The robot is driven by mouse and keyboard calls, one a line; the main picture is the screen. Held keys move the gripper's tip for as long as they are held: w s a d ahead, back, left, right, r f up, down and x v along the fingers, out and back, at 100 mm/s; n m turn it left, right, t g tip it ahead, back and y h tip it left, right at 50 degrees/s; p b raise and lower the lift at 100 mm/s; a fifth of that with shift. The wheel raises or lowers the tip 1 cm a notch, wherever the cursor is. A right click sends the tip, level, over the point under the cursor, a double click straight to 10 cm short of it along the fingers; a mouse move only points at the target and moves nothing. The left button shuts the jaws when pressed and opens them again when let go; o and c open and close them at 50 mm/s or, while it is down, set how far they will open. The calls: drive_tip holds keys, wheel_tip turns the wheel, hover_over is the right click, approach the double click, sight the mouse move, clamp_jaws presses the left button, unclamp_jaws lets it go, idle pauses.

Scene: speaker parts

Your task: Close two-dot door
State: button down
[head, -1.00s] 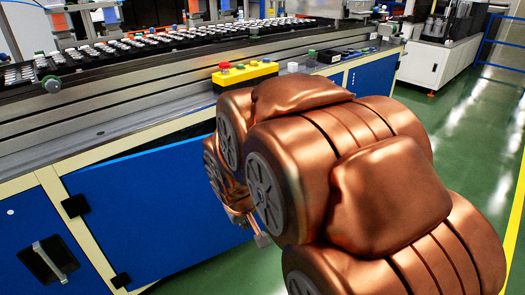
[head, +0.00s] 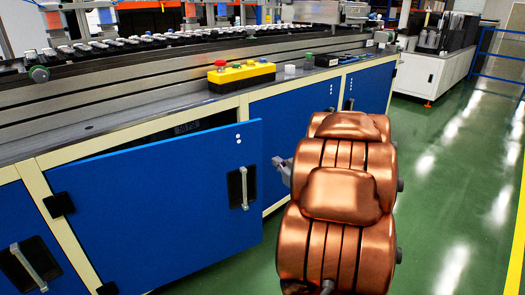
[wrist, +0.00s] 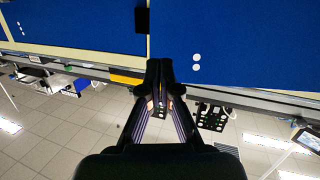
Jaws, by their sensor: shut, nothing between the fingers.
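The two-dot door (head: 165,205) is a blue cabinet door with two white dots near its upper right corner. It stands ajar, hinged on its left, with a dark gap above it. Its handle (head: 241,188) is near the free right edge. In the upside-down wrist view, the shut fingers (wrist: 160,68) point towards the blue panels, and the two-dot door (wrist: 240,45) fills the upper right. Whether the fingertips touch anything cannot be told.
Another blue door (head: 290,115) is behind my gripper, partly hidden by my arm. A blue door with a handle (head: 28,266) is at the far left. A yellow button box (head: 242,76) sits on the bench above. The green floor (head: 450,190) is clear at right.

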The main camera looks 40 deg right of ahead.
drive_tip(key=s+t, duration=0.2)
drive_tip(key=b, duration=0.5)
approach(258, 141)
drive_tip(key=shift+y, duration=0.3)
drive_tip(key=x, duration=0.6)
drive_tip(key=shift+d, duration=0.25)
drive_tip(key=shift+w+d+r, duration=0.1)
drive_tip(key=shift+w+d, duration=0.05)
drive_tip(key=shift+w, duration=0.4)
